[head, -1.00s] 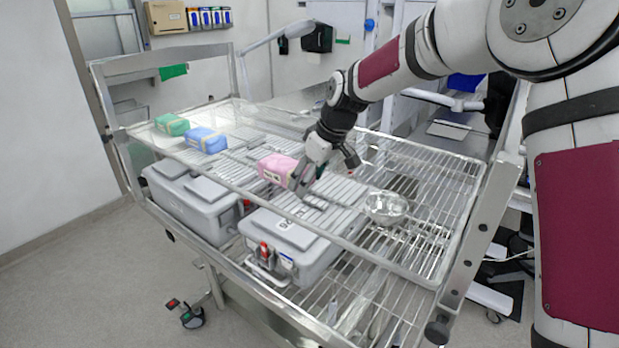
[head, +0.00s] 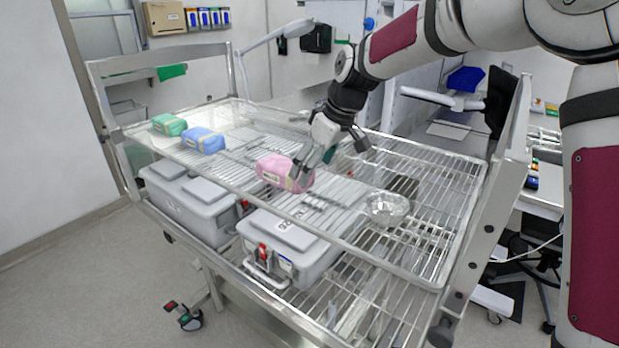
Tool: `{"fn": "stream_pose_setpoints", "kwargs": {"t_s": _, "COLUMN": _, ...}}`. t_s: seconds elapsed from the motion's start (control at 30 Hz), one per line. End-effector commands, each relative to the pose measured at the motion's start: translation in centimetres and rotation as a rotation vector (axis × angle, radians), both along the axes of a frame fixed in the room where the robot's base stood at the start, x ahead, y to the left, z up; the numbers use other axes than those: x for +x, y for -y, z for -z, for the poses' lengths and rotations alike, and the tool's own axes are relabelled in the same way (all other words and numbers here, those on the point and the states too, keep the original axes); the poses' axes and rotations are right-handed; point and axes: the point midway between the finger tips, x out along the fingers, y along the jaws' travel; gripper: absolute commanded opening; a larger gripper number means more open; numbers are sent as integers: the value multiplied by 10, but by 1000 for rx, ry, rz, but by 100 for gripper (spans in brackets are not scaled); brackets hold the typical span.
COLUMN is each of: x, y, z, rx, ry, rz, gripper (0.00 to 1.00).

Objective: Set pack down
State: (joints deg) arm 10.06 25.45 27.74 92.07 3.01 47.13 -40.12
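A pink pack (head: 273,170) sits on the upper wire shelf (head: 440,180) of the cart, near its front edge. It looks level, but its underside is hidden. My gripper (head: 331,161) is open just above and to the right of the pack. Its fingers are spread, and the left finger overlaps the pack's right end in the picture. I cannot tell whether that finger touches the pack. A blue pack (head: 204,140) and a green pack (head: 169,125) sit in a row to the left on the same shelf.
Two grey lidded containers (head: 190,205) (head: 285,262) stand on the lower level. The cart's upright side frame (head: 490,215) rises at the right. The shelf's right part is clear.

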Motion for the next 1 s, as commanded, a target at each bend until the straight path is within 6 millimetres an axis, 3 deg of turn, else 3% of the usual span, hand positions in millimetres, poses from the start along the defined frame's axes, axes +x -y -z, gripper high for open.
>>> {"fn": "stream_pose_setpoints", "kwargs": {"t_s": 0.2, "x": -9, "y": 14, "z": -41, "rx": -1, "ry": 3, "rz": 0, "gripper": 80}}
{"fn": "stream_pose_setpoints", "kwargs": {"t_s": 0.4, "x": -16, "y": 21, "z": -64, "rx": 0, "ry": 0, "rz": 0, "gripper": 80}}
{"fn": "stream_pose_setpoints", "kwargs": {"t_s": 1.0, "x": -19, "y": 23, "z": -71, "rx": 1, "ry": -1, "rz": 0, "gripper": 80}}
